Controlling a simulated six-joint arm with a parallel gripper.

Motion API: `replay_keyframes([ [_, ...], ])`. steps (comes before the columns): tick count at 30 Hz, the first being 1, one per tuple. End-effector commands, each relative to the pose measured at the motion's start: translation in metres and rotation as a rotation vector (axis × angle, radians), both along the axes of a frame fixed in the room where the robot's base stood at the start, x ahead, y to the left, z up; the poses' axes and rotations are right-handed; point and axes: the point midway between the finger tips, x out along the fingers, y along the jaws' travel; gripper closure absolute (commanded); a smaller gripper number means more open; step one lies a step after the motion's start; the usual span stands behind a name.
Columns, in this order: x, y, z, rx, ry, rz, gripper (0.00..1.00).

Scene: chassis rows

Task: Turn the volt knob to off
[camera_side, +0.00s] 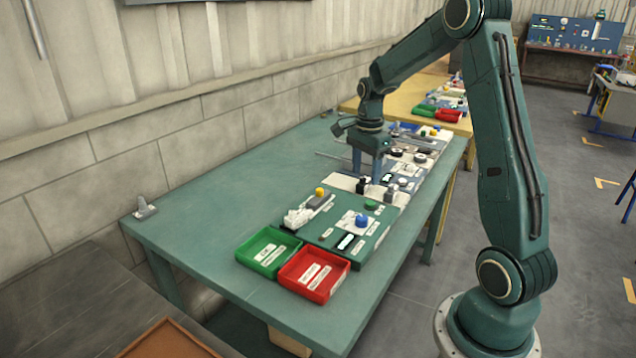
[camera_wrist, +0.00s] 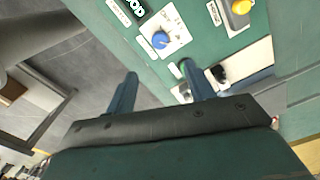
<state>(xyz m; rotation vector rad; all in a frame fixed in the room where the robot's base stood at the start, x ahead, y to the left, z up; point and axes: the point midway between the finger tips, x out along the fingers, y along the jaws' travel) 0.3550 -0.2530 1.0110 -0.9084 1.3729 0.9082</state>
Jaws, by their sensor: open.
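A blue knob (camera_side: 361,220) sits on a white dial plate on the green panel (camera_side: 320,232). It also shows in the wrist view (camera_wrist: 160,40), near the top. The labels are too small to read, so I cannot confirm from lettering that it is the volt knob, or its setting. My gripper (camera_side: 366,180) points down with its fingers apart and nothing between them. It is above the panel rows behind the blue knob and apart from the knob. In the wrist view my open fingers (camera_wrist: 160,72) show below the knob.
A green bin (camera_side: 268,251) and a red bin (camera_side: 313,273) stand at the panel's near end. A yellow button (camera_side: 320,191) and a green button (camera_side: 371,205) are near the knob. More panels with dark knobs lie behind. The table's left side (camera_side: 215,235) is largely clear.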

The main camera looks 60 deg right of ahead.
Motion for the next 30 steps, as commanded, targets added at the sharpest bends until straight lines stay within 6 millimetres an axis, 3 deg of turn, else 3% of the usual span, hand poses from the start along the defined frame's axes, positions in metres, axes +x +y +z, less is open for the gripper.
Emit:
replay_keyframes([
  [11,-0.001,0.001,-0.027,0.002,0.003,0.003,0.46],
  [30,-0.001,0.001,-0.119,0.002,0.002,0.003,0.46],
])
